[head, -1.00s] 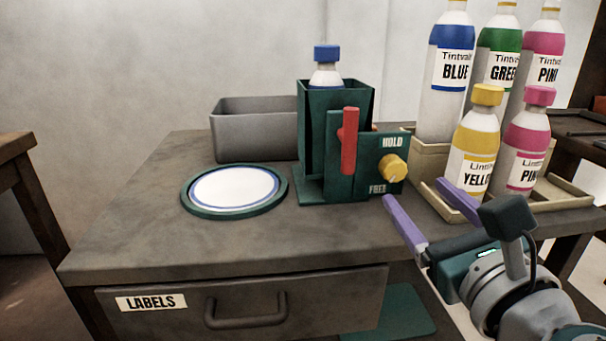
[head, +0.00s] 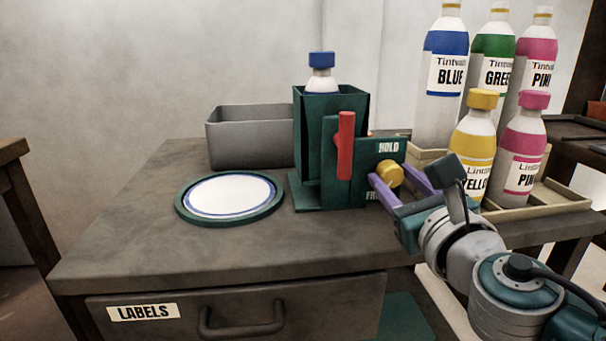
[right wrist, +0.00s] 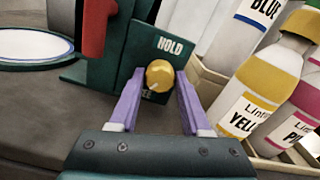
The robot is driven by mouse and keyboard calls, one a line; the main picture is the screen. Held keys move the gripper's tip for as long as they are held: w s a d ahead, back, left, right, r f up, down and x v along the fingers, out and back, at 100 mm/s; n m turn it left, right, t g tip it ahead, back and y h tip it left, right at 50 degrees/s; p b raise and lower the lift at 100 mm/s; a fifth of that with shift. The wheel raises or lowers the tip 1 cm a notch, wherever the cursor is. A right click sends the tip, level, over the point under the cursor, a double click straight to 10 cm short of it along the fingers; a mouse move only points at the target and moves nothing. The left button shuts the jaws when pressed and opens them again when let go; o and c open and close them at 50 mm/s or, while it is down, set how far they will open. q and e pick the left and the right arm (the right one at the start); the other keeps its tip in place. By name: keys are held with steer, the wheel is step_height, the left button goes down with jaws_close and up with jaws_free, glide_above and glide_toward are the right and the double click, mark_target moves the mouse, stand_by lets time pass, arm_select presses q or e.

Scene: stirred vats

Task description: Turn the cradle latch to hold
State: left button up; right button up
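The dark green cradle (head: 308,135) stands on the grey table and holds a bottle with a blue cap (head: 321,66). A red lever (head: 345,145) is on its front. The yellow latch knob (head: 390,173) sits on the cradle's side panel between the HOLD label (head: 389,147) above and the FREE label below, which is partly hidden. My right gripper (head: 398,179) has its purple fingers open on either side of the knob. In the right wrist view the knob (right wrist: 160,75) lies between the fingertips; contact is unclear. My left gripper is not in view.
A tan tray (head: 545,200) with yellow and pink bottles stands right of the cradle, close to my right gripper. Taller bottles stand behind. A round white plate with green rim (head: 184,213) and a grey bin (head: 250,158) are at left. The table front is clear.

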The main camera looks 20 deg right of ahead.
jaws_close()
